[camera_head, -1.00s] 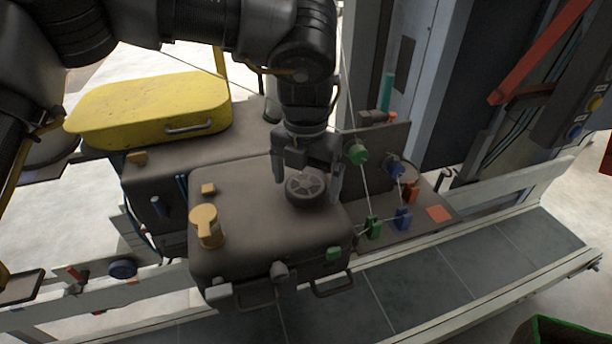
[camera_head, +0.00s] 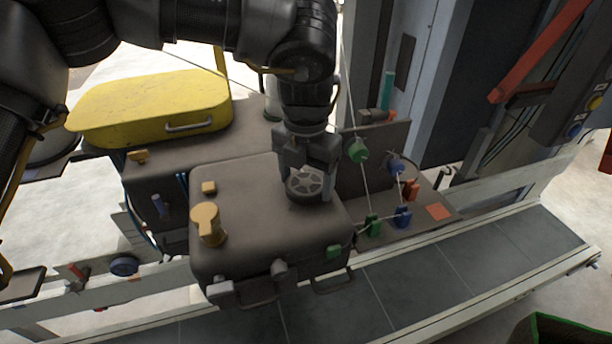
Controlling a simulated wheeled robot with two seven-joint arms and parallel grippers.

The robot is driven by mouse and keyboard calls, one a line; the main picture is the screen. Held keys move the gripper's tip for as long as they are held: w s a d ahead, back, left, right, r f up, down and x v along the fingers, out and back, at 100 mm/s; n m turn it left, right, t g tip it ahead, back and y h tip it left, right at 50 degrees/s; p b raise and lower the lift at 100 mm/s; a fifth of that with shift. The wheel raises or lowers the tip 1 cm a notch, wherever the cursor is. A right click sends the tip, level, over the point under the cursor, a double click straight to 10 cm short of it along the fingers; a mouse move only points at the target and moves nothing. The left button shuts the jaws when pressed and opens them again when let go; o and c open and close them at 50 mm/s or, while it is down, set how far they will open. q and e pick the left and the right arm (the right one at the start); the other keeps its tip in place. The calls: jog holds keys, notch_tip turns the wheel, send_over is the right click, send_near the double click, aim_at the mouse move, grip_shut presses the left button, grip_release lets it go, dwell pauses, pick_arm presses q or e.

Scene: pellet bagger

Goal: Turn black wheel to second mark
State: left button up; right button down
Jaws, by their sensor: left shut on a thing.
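The black wheel (camera_head: 305,184) is a small spoked handwheel on top of the grey-brown machine box (camera_head: 240,250). My left gripper (camera_head: 307,182) comes down over it from above, with one finger on each side of the wheel, and is shut on it. The gripper body hides the wheel's far edge. I cannot make out any marks around the wheel. My right gripper is not in view.
A yellow knob (camera_head: 207,224) stands on the same box, left of the wheel. A yellow lid (camera_head: 150,108) lies behind. Green and blue fittings (camera_head: 402,218) with cords are on the right. A conveyor (camera_head: 420,275) runs along the front.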

pick_arm(q)
jog(key=shift+r+m+p, duration=0.1)
jog(key=shift+m+p, duration=0.4)
jog(key=shift+m, duration=0.7)
jog(key=m+p, duration=0.1)
jog(key=m, duration=0.1)
jog(key=shift+m, duration=0.4)
jog(key=m, duration=0.3)
jog(key=shift+m+p, duration=0.3)
jog(key=shift+p, duration=0.1)
jog(key=m, duration=0.2)
jog(key=shift+m, duration=0.3)
jog(key=m+p, duration=0.1)
jog(key=m, duration=0.3)
jog(key=shift+m, duration=0.3)
jog(key=m, duration=0.3)
jog(key=shift+m, duration=0.3)
jog(key=shift+m+p, duration=0.4)
jog(key=shift+m, duration=1.3)
